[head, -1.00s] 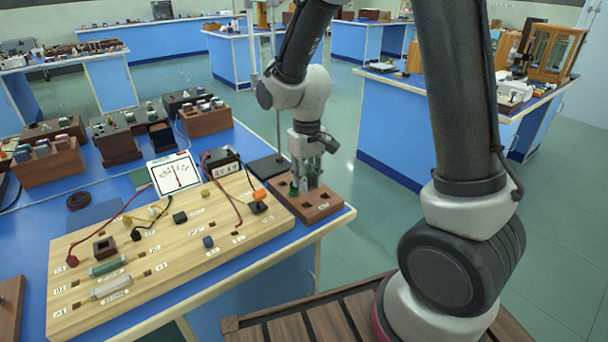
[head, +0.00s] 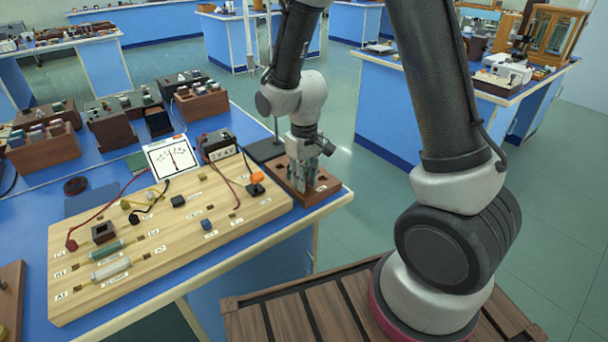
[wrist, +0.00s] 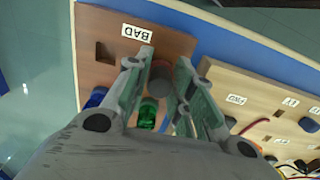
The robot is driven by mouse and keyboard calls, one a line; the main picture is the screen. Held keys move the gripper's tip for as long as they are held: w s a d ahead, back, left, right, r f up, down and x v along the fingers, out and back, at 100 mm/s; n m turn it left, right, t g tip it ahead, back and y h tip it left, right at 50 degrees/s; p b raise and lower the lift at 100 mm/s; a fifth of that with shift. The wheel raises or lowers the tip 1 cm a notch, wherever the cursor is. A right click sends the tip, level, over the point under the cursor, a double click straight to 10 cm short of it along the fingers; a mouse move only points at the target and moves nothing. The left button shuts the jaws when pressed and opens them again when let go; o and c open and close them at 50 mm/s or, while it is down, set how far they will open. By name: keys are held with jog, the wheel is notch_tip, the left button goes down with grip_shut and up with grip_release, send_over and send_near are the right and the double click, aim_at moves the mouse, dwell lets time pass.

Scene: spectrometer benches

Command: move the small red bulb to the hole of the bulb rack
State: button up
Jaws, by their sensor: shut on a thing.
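The bulb rack (wrist: 90,72) is a brown wooden block with a "BAD" label, seen from above in the wrist view; it also stands at the bench's right end in the head view (head: 322,193). My gripper (wrist: 163,68) is over the rack, its fingers shut on a dark reddish, round-topped thing, apparently the small red bulb (wrist: 160,80). I cannot tell whether its base is in a hole. A green bulb (wrist: 148,113) and a blue bulb (wrist: 97,97) are beside the fingers. In the head view my gripper (head: 302,184) hides the held bulb.
A pale wooden circuit board (head: 150,262) with wires, plugs and a meter (head: 171,157) lies left of the rack. An empty square hole (wrist: 105,52) shows near the label. The bench edge is close on the rack's right. Component boxes (head: 203,104) stand behind.

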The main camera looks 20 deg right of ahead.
jog(key=o, duration=0.9)
notch_tip(320, 180, up, 12)
jog(key=shift+f, duration=0.1)
dwell(0.3)
jog(key=s+d+r+m+t, duration=0.1)
jog(key=s+d+r, duration=0.3)
jog(key=s+d, duration=0.1)
jog(key=s+d+r+m+t, duration=0.1)
jog(key=s+d+r+t, duration=0.1)
jog(key=s+d+r, duration=0.3)
jog(key=s+d+r+m+t, duration=0.1)
jog(key=s+d+r, duration=0.3)
jog(key=s, duration=0.5)
jog(key=shift+d+r+m, duration=0.3)
jog(key=shift+d+r, duration=0.05)
jog(key=shift+d, duration=0.1)
